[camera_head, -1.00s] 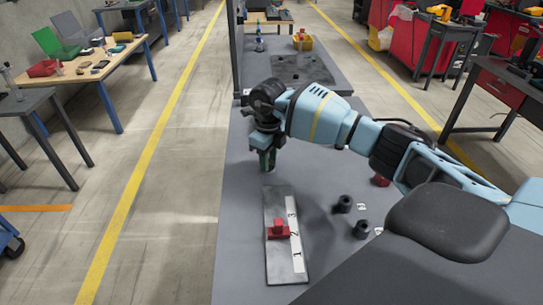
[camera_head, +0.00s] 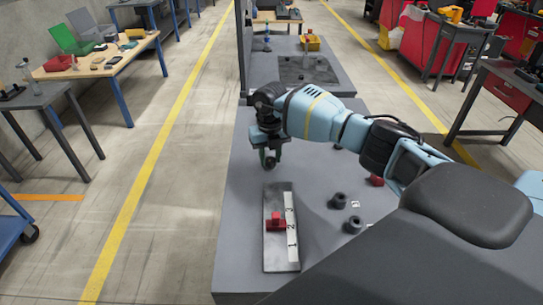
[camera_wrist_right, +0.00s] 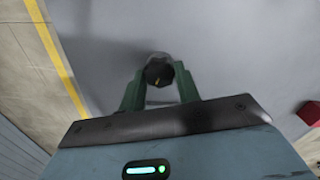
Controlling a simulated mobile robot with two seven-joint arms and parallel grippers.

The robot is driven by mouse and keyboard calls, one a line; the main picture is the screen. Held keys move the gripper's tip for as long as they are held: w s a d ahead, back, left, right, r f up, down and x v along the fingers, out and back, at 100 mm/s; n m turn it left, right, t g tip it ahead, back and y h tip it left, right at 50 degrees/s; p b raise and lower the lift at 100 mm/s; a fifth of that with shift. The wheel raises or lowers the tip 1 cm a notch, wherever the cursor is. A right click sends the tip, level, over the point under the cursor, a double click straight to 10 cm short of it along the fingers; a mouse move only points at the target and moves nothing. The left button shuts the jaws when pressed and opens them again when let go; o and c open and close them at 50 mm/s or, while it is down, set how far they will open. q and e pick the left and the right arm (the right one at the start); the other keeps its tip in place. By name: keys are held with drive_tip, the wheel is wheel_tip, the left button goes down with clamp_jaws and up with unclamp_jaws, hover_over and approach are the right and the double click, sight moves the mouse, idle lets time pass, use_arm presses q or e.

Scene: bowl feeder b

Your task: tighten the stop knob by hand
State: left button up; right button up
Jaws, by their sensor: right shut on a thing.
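A grey plate (camera_head: 280,253) with a white numbered scale lies on the grey bench, and a red stop block (camera_head: 275,222) sits on it. My right gripper (camera_head: 269,160) is above the bench just beyond the far end of the plate, apart from the red stop. In the right wrist view its green fingers (camera_wrist_right: 158,82) are shut on a round black knob (camera_wrist_right: 158,71) with a yellow mark. The knob's underside is hidden. My left gripper is not in view.
Two black cylindrical pieces (camera_head: 339,201) (camera_head: 353,225) stand on the bench right of the plate, with small white labels beside them. A red block (camera_head: 376,180) lies farther right, near my arm. The bench left of the plate is clear.

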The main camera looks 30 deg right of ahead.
sight(270, 159)
drive_tip(key=shift+r, duration=0.1)
idle(0.4)
drive_tip(key=o, duration=1)
drive_tip(key=shift+r, duration=3.9)
drive_tip(key=shift+f, duration=0.1)
